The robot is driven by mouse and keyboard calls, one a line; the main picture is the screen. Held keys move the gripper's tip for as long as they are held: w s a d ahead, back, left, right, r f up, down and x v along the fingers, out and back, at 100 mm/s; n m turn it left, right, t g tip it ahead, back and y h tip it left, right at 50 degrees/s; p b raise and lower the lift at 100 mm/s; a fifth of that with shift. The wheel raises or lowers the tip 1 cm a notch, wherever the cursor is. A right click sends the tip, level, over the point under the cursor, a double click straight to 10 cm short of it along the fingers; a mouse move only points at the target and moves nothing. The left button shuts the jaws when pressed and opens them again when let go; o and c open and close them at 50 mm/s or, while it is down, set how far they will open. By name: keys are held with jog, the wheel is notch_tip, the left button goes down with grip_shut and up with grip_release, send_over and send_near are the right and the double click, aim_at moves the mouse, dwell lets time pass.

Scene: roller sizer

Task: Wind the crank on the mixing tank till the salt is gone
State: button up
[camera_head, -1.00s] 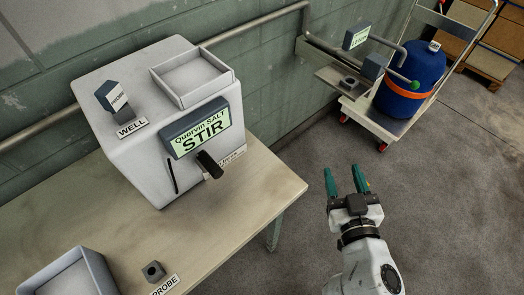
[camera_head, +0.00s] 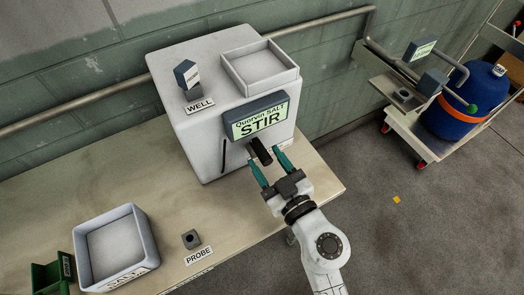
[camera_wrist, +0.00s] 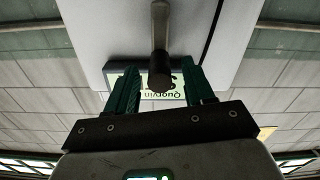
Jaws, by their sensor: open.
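The white mixing tank (camera_head: 205,130) stands on the table, with a green-lit screen (camera_head: 259,118) reading "Quorvin SALT STIR". The dark crank handle (camera_head: 260,151) sticks out of the tank's front below the screen. My gripper (camera_head: 269,166) is open in front of the tank, its two green fingers on either side of the handle's end. In the wrist view the handle (camera_wrist: 159,72) hangs between the open fingers (camera_wrist: 160,92), with gaps on both sides. I cannot tell whether its end lies within the finger depth. The salt inside the tank is not visible.
An open tray (camera_head: 262,67) and a probe in the well (camera_head: 187,77) are on the tank's top. A SALT bin (camera_head: 140,255), a green bin (camera_head: 45,278) and an empty PROBE holder (camera_head: 191,239) are at the table's front left. A cart with a blue drum (camera_head: 463,105) stands right.

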jog(key=shift+x, duration=1.45)
grip_shut()
